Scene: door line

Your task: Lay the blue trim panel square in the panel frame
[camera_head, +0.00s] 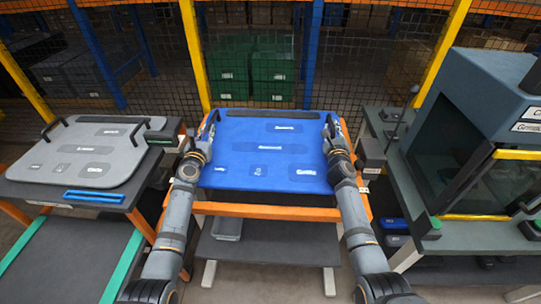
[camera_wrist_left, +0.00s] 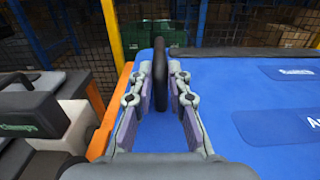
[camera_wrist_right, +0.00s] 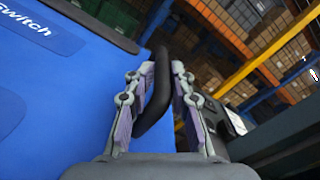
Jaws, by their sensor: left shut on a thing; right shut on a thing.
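The blue trim panel (camera_head: 262,150) spans the orange-edged table in the middle, looking nearly square to it. It has several dark labelled patches and a black handle on each side. My left gripper (camera_head: 212,122) is shut on the left handle (camera_wrist_left: 173,85), which stands between its fingers in the left wrist view. My right gripper (camera_head: 328,122) is shut on the right handle (camera_wrist_right: 157,95), which runs slanted between its fingers in the right wrist view. The panel hides most of what lies under it, so I cannot make out the panel frame or whether the panel touches it.
A grey panel (camera_head: 80,152) with black handles lies on the left table, with a blue bar (camera_head: 96,196) in front. A blue-grey machine (camera_head: 475,125) stands on the right bench. A mesh fence with yellow posts (camera_head: 195,55) closes off the back.

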